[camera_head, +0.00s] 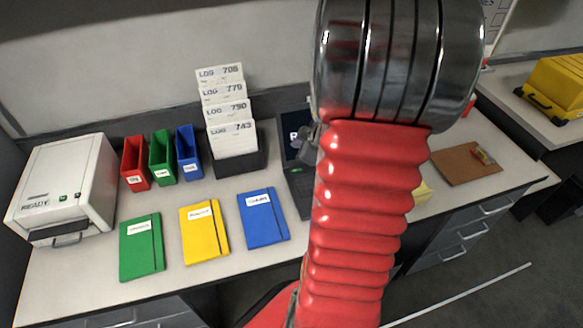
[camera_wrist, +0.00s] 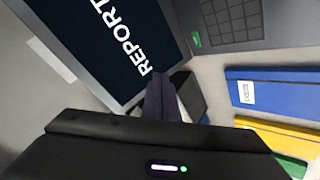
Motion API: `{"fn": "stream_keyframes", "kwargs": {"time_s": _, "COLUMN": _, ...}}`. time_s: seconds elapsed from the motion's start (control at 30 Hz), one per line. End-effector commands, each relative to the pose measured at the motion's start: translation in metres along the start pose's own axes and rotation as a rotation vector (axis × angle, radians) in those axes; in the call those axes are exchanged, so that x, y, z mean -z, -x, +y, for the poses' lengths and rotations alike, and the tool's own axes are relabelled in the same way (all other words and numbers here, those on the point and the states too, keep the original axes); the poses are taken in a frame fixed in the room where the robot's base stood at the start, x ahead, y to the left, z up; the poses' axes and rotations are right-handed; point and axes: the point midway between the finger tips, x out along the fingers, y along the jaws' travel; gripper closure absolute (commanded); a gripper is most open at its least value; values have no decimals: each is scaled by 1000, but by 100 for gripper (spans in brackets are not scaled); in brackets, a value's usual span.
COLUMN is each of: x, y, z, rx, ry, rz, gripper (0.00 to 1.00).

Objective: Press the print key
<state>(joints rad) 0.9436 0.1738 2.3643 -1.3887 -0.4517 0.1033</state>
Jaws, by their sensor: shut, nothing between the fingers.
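A laptop stands open on the desk. Its dark screen (camera_wrist: 105,45) reads "REPORT" in the wrist view, and its grey keyboard base (camera_wrist: 245,42) has a grid of dark keys. A single green key (camera_wrist: 196,40) sits at the base's edge; its label is too small to read. My gripper (camera_wrist: 160,82) is shut and empty, with its fingers pointing toward the laptop near the screen's lower corner. The fingertips appear close to the green key but not over it in this view. In the head view my arm hides much of the laptop (camera_head: 298,190).
A white printer (camera_head: 65,180) marked "READY" stands at the left. Red (camera_head: 134,163), green (camera_head: 162,158) and blue (camera_head: 189,153) binders and a log rack (camera_head: 240,162) stand behind green (camera_head: 140,248), yellow (camera_head: 204,232) and blue (camera_head: 264,220) folders. A clipboard (camera_head: 450,168) lies right.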

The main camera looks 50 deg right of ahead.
Motion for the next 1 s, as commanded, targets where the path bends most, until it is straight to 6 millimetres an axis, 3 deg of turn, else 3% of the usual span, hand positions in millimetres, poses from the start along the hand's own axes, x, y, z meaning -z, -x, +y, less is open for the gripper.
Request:
{"fn": "stream_keyframes", "kwargs": {"time_s": 0.47, "x": -2, "y": -3, "z": -3, "rx": 4, "ry": 1, "rz": 1, "gripper": 100}}
{"fn": "stream_keyframes", "kwargs": {"time_s": 1.0, "x": -27, "y": -37, "z": -28, "rx": 6, "ry": -3, "rz": 1, "gripper": 100}}
